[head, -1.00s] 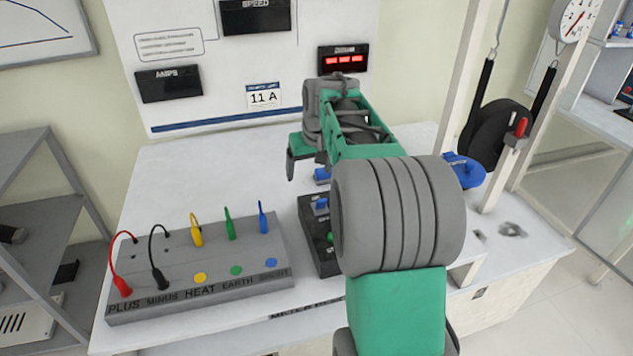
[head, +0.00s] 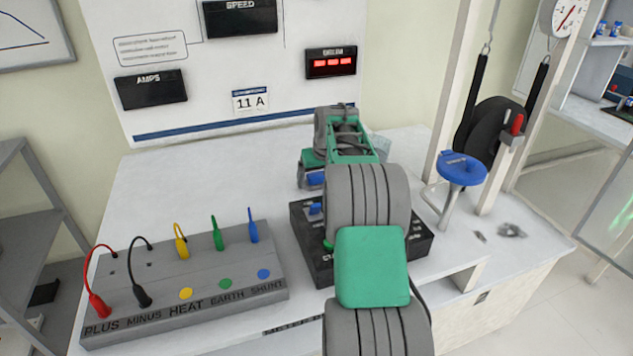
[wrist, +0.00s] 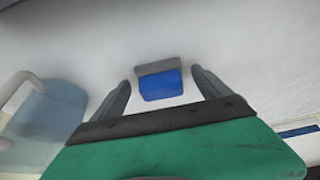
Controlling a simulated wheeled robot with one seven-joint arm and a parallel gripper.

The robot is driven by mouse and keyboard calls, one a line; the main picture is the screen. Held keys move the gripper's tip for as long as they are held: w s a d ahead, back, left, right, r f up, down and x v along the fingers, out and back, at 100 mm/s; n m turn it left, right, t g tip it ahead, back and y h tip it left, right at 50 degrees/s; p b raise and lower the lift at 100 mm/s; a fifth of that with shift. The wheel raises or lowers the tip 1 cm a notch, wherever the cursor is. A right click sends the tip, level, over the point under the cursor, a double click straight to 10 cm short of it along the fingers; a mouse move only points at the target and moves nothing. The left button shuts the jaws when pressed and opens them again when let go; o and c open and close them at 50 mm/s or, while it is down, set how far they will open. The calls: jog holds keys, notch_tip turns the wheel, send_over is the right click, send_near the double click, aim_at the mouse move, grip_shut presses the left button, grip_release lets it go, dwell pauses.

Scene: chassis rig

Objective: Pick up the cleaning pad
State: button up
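The cleaning pad (wrist: 160,87) is a small block, blue with a grey layer, on the white bench top. In the wrist view it shows between and just beyond my gripper's fingertips (wrist: 160,75). The two fingers are spread apart, with a gap visible on each side of the pad. In the head view a blue bit of the pad (head: 317,180) shows at my gripper (head: 312,172), and the rest is hidden behind it. I cannot tell the height of the fingers above the bench.
A grey terminal box (head: 185,285) with coloured leads stands at the left. A black control box (head: 308,245) sits under my arm. A blue round-topped part (head: 460,168) and a white post stand at the right. A blurred pale-blue object (wrist: 45,115) shows at left in the wrist view.

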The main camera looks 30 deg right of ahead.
aim_at(317, 173)
jog(key=c, duration=1.4)
jog(key=shift+r, duration=0.1)
jog(key=shift+c, duration=0.2)
jog(key=shift+r, duration=0.25)
notch_tip(317, 173, up, 3)
jog(key=shift+f+p, duration=0.2)
jog(key=shift+p, duration=0.15)
jog(key=s+d+r, duration=0.1)
jog(key=s+r, duration=0.2)
jog(key=s, duration=0.1)
jog(key=s+d+r, duration=0.1)
jog(key=s+r, duration=0.2)
jog(key=s, duration=0.2)
jog(key=s+d+r+p, duration=0.1)
jog(key=s+r, duration=0.2)
jog(key=s, duration=0.1)
jog(key=shift+s+d+r, duration=0.15)
jog(key=shift+s+r, duration=0.15)
jog(key=shift+r, duration=0.05)
